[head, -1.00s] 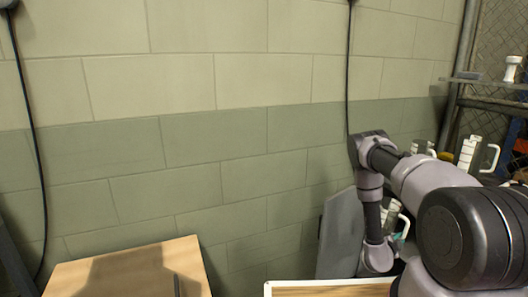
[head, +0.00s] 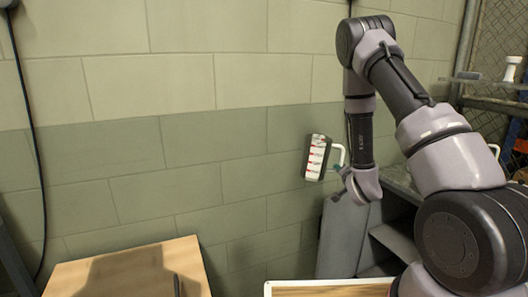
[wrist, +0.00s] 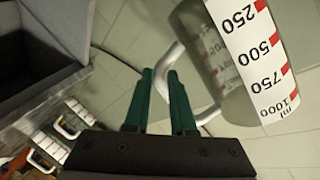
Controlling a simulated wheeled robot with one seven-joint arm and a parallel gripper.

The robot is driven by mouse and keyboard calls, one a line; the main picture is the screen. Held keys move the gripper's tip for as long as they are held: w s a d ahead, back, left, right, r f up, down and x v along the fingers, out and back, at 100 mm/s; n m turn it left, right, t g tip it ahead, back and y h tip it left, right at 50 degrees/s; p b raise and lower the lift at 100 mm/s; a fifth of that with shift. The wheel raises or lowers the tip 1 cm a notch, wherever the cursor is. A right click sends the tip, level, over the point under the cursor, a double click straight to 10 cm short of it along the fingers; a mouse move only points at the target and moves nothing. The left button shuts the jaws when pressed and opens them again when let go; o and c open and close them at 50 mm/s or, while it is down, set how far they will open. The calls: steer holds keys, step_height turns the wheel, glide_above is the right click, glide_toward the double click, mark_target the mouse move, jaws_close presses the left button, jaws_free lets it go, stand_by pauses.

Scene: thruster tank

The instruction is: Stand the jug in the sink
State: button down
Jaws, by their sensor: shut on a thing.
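The jug (head: 317,158) is a clear grey vessel with a white scale strip and red marks, held in the air in front of the green wall. It leans slightly in the head view. My gripper (head: 346,176) is at its right side, shut on its handle. In the wrist view, the green fingers of my gripper (wrist: 160,98) meet the pale handle, and the jug (wrist: 222,70) fills the upper right with its scale readable. A grey open-topped box shape (wrist: 45,50), possibly the sink, shows at the upper left there; its inside is dark.
A grey panel and ledge (head: 343,238) stand below my gripper. Similar marked jugs (wrist: 45,150) lie at the lower left of the wrist view. A wooden table (head: 125,270) is at the lower left, a white-rimmed board (head: 325,287) at the bottom. A rack (head: 490,102) is at right.

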steer(key=shift+w+d+r, duration=0.1)
steer(key=s+r, duration=0.1)
steer(key=s, duration=0.2)
steer(key=s+r, duration=0.1)
steer(key=s, duration=0.1)
steer(key=shift+s+r, duration=0.1)
steer(key=shift+r, duration=0.2)
stand_by(0.6)
